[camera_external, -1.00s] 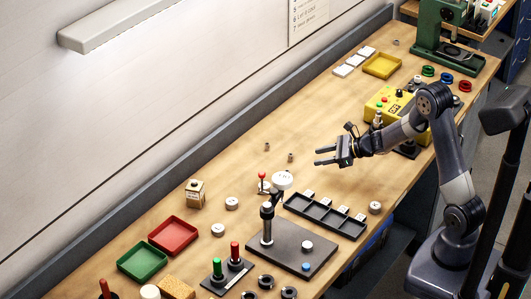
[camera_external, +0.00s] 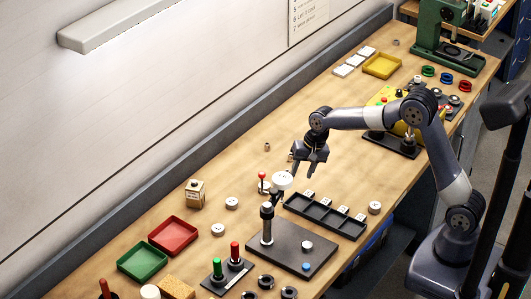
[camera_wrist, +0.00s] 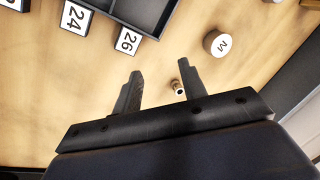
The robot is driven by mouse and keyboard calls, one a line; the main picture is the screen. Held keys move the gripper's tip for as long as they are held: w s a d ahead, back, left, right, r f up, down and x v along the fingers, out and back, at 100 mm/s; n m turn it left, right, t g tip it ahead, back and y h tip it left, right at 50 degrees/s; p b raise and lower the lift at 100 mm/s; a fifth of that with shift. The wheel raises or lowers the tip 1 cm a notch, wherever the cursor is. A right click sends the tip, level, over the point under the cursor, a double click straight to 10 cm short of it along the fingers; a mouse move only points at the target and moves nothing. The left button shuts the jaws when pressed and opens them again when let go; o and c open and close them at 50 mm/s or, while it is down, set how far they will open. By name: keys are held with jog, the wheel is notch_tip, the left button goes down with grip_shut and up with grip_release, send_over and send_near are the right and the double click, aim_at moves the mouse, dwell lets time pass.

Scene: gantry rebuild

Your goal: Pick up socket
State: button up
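Two small grey-brown cylinders that look like sockets stand on the bench in the external view. One socket (camera_external: 267,146) is in the clear, left of my gripper. The other socket (camera_external: 290,158) is close beside my gripper, partly hidden by it. My gripper (camera_external: 302,170) points down above the bench, open and empty. In the wrist view, one small socket (camera_wrist: 179,90) with a dark hole shows between my open fingers (camera_wrist: 160,70), close to the right finger and apparently below it. I cannot tell for certain which of the two sockets this is.
A dark compartment tray (camera_external: 325,215) with labels, among them 24 and 26 (camera_wrist: 128,40), lies in front of my gripper. A round piece marked M (camera_wrist: 217,43) shows too.

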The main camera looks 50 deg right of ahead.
jog(key=w+d+r+n+t+h, duration=0.1)
jog(key=w+d+r+n+h, duration=0.15)
jog(key=w+r+h, duration=0.2)
jog(key=shift+y, duration=0.25)
jog(key=x, duration=0.1)
jog(key=p+x, duration=0.1)
jog(key=x, duration=0.1)
jog(key=a+x, duration=0.1)
jog(key=shift+s+d+f, duration=0.1)
jog(key=shift+s+f, duration=0.05)
jog(key=shift+f, duration=0.35)
jog(key=shift+t, duration=0.3)
jog(key=shift+a+p+x, duration=0.2)
jog(key=shift+p+x, duration=0.4)
jog(key=shift+x, duration=0.75)
jog(key=shift+a+p+x, duration=0.2)
jog(key=shift+p+x, duration=0.35)
jog(key=shift+x, duration=0.8)
jog(key=shift+f, duration=0.1)
jog(key=shift+c, duration=0.3)
grip_shut()
